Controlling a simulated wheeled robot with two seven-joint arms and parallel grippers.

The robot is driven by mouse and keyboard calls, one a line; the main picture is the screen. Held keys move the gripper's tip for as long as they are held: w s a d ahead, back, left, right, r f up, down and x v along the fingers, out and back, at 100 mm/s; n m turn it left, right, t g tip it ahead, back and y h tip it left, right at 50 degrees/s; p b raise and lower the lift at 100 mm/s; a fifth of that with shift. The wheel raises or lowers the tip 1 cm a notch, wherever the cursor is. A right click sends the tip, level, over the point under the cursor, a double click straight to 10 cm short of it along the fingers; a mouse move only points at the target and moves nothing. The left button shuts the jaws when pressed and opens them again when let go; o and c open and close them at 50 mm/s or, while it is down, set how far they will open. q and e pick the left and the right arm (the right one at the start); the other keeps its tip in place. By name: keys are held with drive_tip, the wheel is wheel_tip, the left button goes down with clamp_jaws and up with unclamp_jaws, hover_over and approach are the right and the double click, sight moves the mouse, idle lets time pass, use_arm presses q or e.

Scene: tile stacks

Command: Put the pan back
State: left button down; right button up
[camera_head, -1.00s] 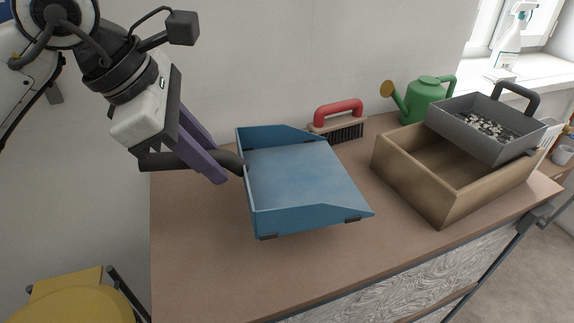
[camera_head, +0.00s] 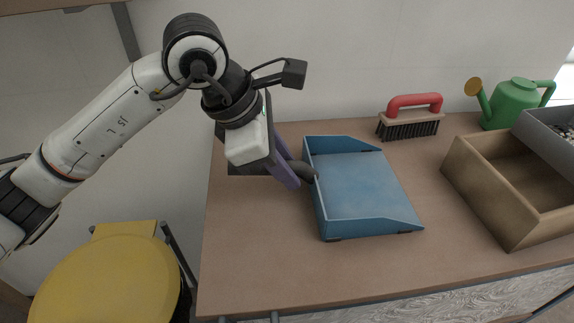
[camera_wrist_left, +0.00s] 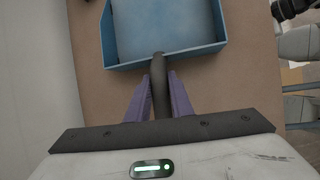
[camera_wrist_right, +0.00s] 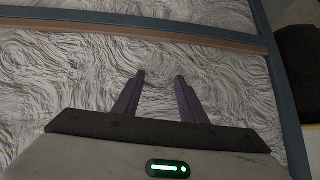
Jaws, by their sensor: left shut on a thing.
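The blue pan (camera_head: 362,186) is a dustpan with raised side walls and a dark handle (camera_head: 302,171). It is over the left half of the brown tabletop, its open edge towards the lower right. My left gripper (camera_head: 296,176) is shut on the handle. In the left wrist view the handle (camera_wrist_left: 159,85) runs between the purple fingers (camera_wrist_left: 159,98) up to the pan (camera_wrist_left: 165,30). I cannot tell whether the pan touches the table. My right gripper (camera_wrist_right: 161,76) shows only in the right wrist view, its fingers apart and empty, before a grey-white wavy-patterned panel.
A red-handled brush (camera_head: 411,118) stands by the wall. A green watering can (camera_head: 514,103) is at the back right. A wooden box (camera_head: 492,200) stands at the right with a grey tray (camera_head: 548,130) on it. A yellow seat (camera_head: 105,285) is at lower left.

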use_arm(q)
drive_tip(key=c, duration=1.6)
unclamp_jaws()
drive_tip(key=shift+f, duration=0.1)
drive_tip(key=shift+o, duration=0.2)
drive_tip(key=v, duration=1.2)
